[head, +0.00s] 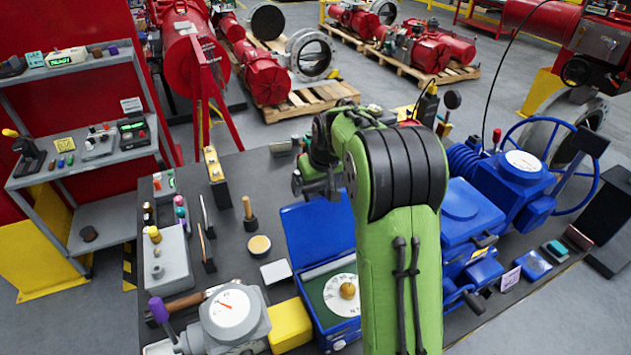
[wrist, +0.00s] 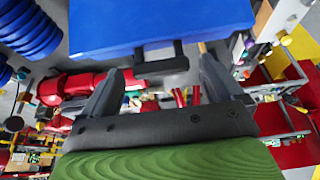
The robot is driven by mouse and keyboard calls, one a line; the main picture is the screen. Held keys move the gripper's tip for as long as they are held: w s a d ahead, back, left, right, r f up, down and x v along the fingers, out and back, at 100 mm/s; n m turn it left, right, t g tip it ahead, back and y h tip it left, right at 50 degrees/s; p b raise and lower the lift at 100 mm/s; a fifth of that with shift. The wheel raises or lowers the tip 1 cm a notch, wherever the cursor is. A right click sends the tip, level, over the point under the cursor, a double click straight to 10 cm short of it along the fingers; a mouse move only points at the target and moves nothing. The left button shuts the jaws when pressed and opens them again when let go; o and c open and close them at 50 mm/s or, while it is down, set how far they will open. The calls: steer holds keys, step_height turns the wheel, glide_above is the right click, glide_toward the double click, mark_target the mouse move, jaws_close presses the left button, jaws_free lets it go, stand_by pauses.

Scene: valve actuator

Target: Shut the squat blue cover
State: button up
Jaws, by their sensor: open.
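The blue cover (head: 310,232) stands raised at the back of an open blue box (head: 318,318) that holds a white dial (head: 343,295). In the wrist view the blue cover (wrist: 160,22) fills the top of the picture, with a black handle (wrist: 161,64) on its near edge. My gripper (wrist: 160,75) is open, its fingers on either side of the handle in the picture. I cannot tell whether they touch it. In the head view my green arm hides part of the cover and most of the gripper.
A second blue housing (head: 468,208) with its lid down stands right of my arm, beside a blue handwheel (head: 590,190). A yellow block (head: 290,326) and a grey gauge (head: 232,312) stand left of the open box. Small tools lie on the dark bench (head: 250,180).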

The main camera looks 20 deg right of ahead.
steer(key=shift+w+f, duration=0.1)
steer(key=shift+w, duration=0.1)
steer(key=shift+s, duration=0.1)
steer(key=c, duration=1.5)
steer(key=shift+b, duration=0.55)
